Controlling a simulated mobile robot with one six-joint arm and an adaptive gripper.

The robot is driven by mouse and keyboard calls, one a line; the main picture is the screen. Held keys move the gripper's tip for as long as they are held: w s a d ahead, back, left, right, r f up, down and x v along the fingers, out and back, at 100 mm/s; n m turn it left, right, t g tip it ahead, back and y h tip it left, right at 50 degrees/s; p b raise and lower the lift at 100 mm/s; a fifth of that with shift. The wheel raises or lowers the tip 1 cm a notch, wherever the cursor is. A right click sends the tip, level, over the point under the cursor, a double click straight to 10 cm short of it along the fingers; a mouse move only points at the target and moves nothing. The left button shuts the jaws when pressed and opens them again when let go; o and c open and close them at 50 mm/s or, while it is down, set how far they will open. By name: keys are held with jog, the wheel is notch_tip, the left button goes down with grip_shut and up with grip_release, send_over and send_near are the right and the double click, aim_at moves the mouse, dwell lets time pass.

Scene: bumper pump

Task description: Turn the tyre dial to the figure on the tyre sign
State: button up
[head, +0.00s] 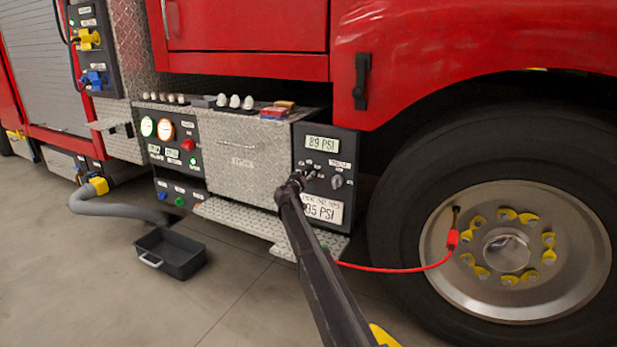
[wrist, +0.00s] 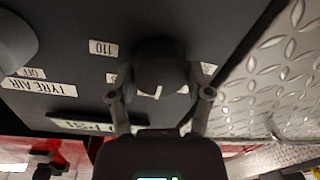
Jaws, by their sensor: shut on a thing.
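The dark tyre dial (wrist: 160,66) is between my gripper's (wrist: 160,96) two fingers in the wrist view, which shows the panel upside down. My gripper is shut on it. A white pointer mark shows on the dial's lower edge. A label reading 110 (wrist: 103,48) is beside it; other figures are partly covered. In the head view my gripper (head: 296,180) hides most of the dial on the black panel. The white tyre sign (head: 327,211) below is partly covered by my arm; its figure ends in 5 PSI. The display (head: 322,144) above appears to read 89 PSI.
A second knob (head: 337,182), labelled TYRE AIR in the wrist view, is close beside the dial. A red hose (head: 395,269) runs to the wheel (head: 515,250) at right. A metal step (head: 240,218) juts out below. A black tray (head: 171,253) is on the floor.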

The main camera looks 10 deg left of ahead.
jog(key=n, duration=0.4)
jog(key=shift+d+g, duration=0.1)
jog(key=shift+g, duration=0.2)
jog(key=shift+w+n+p, duration=0.1)
jog(key=shift+n+p, duration=0.25)
jog(key=shift+n, duration=1.55)
jog(key=o, duration=1.2)
jog(key=shift+c, duration=0.2)
jog(key=shift+a, duration=0.2)
